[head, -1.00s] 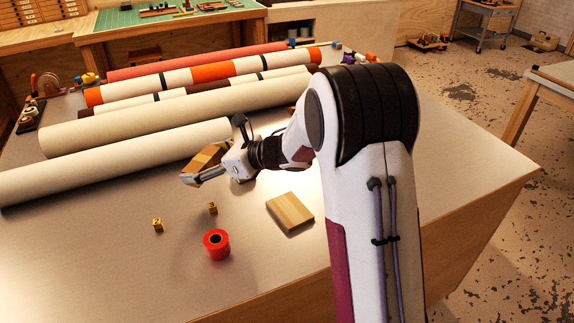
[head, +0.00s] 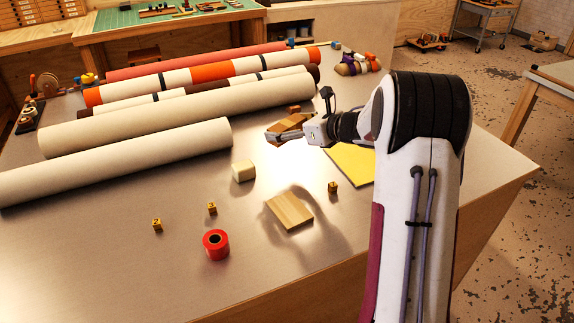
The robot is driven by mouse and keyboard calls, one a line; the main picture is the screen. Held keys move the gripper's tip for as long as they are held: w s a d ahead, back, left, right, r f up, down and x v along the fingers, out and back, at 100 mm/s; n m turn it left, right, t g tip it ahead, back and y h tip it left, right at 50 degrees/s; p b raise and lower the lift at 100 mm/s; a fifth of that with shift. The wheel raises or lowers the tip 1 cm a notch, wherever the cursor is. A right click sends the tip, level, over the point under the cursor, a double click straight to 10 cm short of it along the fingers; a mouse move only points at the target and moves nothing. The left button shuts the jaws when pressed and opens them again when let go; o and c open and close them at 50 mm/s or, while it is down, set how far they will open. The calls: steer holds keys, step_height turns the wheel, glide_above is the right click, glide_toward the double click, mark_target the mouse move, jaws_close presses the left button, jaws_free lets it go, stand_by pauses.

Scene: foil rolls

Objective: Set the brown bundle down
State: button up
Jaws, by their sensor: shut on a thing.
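The brown bundle (head: 288,123) is a small brown block-like thing with lighter and darker parts. My gripper (head: 283,134) is shut on it, over the far right part of the table, just right of the cream rolls' ends. The gripper hides part of the bundle. I cannot tell from this view how high it is above the table, and I see no clear contact with the tabletop.
A yellow sheet (head: 350,163) lies partly behind my arm. Nearer are a pale cube (head: 243,171), a wooden block (head: 289,211), a red tape roll (head: 215,245) and small yellow number cubes (head: 333,187). Large rolls (head: 180,112) fill the left. Coloured items (head: 358,64) sit at the back.

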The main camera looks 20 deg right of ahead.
steer(key=shift+f, duration=0.1)
stand_by(0.3)
glide_above(287, 165)
steer(key=shift+f, duration=3.05)
steer(key=shift+f, duration=0.1)
steer(key=shift+f, duration=1.75)
steer(key=shift+f, duration=0.2)
steer(key=o, duration=1.2)
steer(key=shift+r, duration=0.2)
steer(key=v, duration=1.2)
steer(key=shift+d, duration=0.15)
